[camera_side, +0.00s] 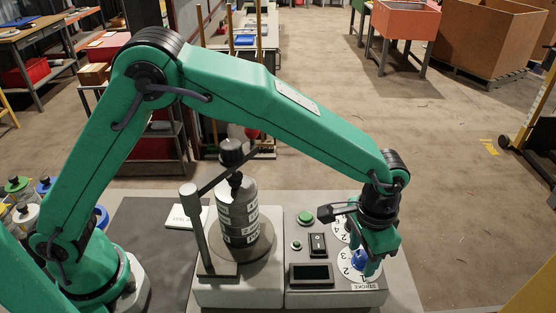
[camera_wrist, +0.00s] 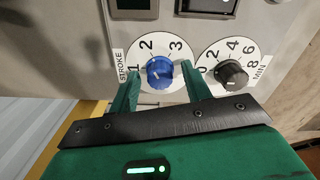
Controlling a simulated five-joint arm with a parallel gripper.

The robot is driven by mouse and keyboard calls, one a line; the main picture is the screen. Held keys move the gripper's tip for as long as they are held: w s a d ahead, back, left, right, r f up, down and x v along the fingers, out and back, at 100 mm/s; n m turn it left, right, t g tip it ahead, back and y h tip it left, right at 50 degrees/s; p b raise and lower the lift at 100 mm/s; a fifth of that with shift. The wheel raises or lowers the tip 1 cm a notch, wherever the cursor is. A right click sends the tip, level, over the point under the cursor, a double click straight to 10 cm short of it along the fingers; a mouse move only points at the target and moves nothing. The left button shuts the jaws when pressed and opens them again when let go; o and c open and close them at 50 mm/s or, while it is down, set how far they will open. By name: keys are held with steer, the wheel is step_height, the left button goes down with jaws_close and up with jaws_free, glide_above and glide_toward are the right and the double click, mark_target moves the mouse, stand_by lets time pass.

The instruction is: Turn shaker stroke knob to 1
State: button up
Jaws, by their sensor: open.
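The blue stroke knob (camera_wrist: 159,72) sits on a white dial (camera_wrist: 148,46) numbered 1, 2 and 3, beside a STROKE label (camera_wrist: 122,65). It also shows in the side view (camera_side: 359,259), partly covered by my gripper. A pale mark shows on the knob, but I cannot tell clearly which number it points at. My gripper (camera_wrist: 161,71) is open, pointing down, with one green finger on each side of the knob. I cannot tell whether either finger touches it. In the side view my gripper (camera_side: 371,257) is over the front right of the control panel (camera_side: 380,288).
A black knob (camera_wrist: 231,74) on the MIN dial is close to the right finger. The panel also carries a dark display (camera_side: 311,273), a rocker switch (camera_side: 318,244) and a green button (camera_side: 305,217). A bottle (camera_side: 238,205) stands clamped on the shaker to the left.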

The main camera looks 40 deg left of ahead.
steer(key=c, duration=1)
steer(key=shift+n, duration=0.5)
steer(key=n, duration=1.1)
steer(key=shift+r, duration=0.1)
steer(key=o, duration=1)
